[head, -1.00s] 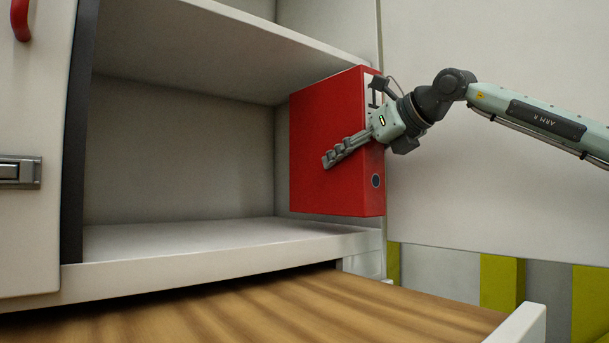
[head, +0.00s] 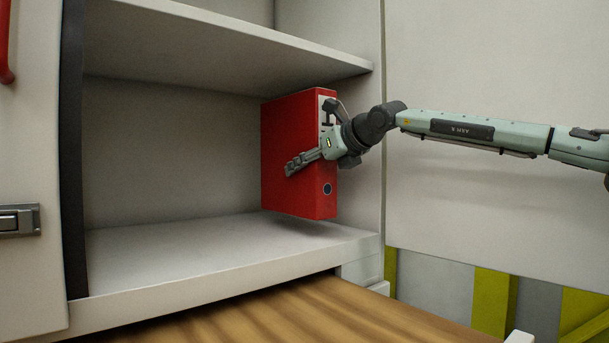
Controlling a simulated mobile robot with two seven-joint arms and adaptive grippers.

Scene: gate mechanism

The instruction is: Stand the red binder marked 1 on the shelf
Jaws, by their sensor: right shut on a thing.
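The red binder (head: 291,130) is upright inside the open cabinet compartment, near its right wall. Its narrow spine faces out, with a white label mostly hidden by my gripper and a dark round finger hole low down. A dark shadow shows under its lower edge, and it seems slightly above the shelf (head: 200,252). My right gripper (head: 315,135) is shut on the binder, one finger along its left face and the other at the spine side. The number on the label cannot be read. My left gripper is not in view.
An upper shelf board (head: 230,42) runs above the binder. The shelf left of the binder is empty. A wooden surface (head: 290,312) juts out below the shelf front. A cabinet door (head: 30,150) with a metal latch stands open at left.

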